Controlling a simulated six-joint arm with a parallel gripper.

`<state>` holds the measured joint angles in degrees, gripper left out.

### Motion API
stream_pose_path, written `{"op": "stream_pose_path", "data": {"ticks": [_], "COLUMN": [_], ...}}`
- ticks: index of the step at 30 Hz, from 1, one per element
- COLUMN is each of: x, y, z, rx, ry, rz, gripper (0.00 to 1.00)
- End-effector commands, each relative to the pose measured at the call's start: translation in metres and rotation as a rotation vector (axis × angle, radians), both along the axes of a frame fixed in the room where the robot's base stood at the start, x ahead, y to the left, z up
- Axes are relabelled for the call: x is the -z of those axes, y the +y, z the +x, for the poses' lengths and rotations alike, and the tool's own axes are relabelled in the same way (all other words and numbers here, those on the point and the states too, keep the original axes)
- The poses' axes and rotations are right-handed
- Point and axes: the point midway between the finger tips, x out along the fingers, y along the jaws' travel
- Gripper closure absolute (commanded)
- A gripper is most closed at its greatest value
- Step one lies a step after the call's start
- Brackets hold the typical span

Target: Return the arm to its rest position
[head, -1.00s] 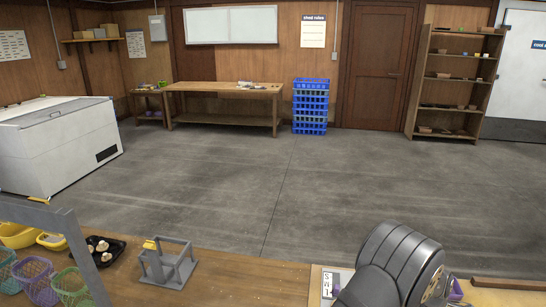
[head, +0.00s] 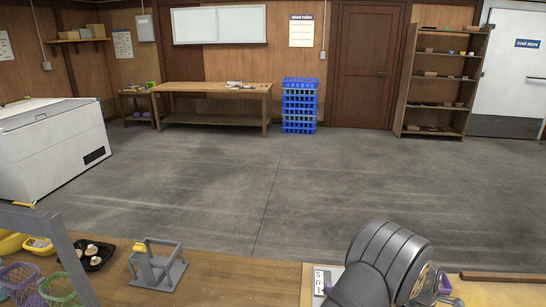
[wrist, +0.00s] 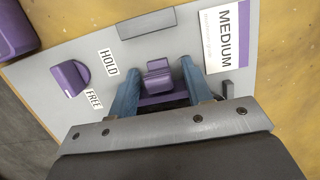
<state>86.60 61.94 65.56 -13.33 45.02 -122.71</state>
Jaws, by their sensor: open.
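My gripper (wrist: 158,85) shows in the wrist view with two blue fingers, open and spread apart. Between and just beyond the fingertips is a purple block-like fitting (wrist: 158,76) on a grey panel; whether the fingers touch it I cannot tell. The grey panel (wrist: 125,65) also carries a purple knob (wrist: 69,78) by the labels HOLD and FREE, and a label reading MEDIUM. In the head view my dark arm covers the lower right, and the gripper itself is hidden behind it.
On the wooden bench (head: 215,285) at left are a black tray (head: 100,262) with several mushrooms, a grey stand (head: 157,268) with a yellow part, and coloured baskets (head: 22,280). A grey post stands at far left. The bench middle is clear.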

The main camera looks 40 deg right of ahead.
Motion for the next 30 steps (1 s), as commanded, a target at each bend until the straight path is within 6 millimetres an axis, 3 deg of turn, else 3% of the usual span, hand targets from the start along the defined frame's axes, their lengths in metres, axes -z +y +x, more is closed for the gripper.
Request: {"op": "stream_pose_path", "data": {"ticks": [4, 14, 30], "x": [-0.004, -0.073, -0.158], "y": [-0.021, -0.008, 0.021], "z": [-0.02, -0.006, -0.021], "rx": [0.002, -0.001, 0.484], "ry": [0.0, -0.001, -0.175], "rz": [-0.005, -0.006, -0.116], "gripper": [0.55, 0.55, 0.55]}}
